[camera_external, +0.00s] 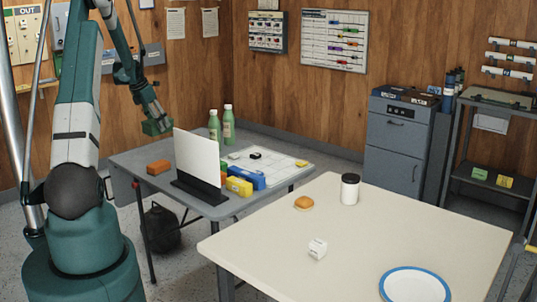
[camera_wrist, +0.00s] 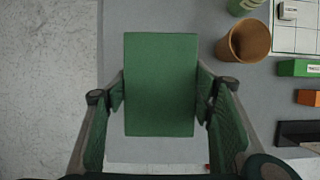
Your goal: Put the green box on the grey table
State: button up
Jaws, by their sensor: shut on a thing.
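The green box (camera_wrist: 160,85) is between the two fingers of my gripper (camera_wrist: 160,100) in the wrist view, with a finger against each side. In the external view my gripper (camera_external: 153,114) points down, and the box (camera_external: 157,127) shows at its tip, above the far left part of the grey table (camera_external: 134,162). The box looks raised clear of the tabletop. In the wrist view the grey table (camera_wrist: 225,90) lies behind and to the right of the box. The box's underside is hidden.
A brown cup (camera_wrist: 248,42) stands right of the held box. A cream table (camera_external: 260,245) stands in front.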

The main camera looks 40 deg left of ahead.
aim_at(149, 122)
jog(key=shift+f, duration=0.15)
jog(key=shift+f+b, duration=0.65)
jog(key=shift+f, duration=2.35)
jog(key=shift+f+b, duration=0.4)
jog(key=shift+f, duration=1.45)
jog(key=shift+f, duration=0.1)
jog(key=o, duration=0.9)
jog(key=shift+o, duration=0.7)
jog(key=p+v, duration=0.2)
jog(key=v, duration=1)
jog(key=shift+s, duration=0.1)
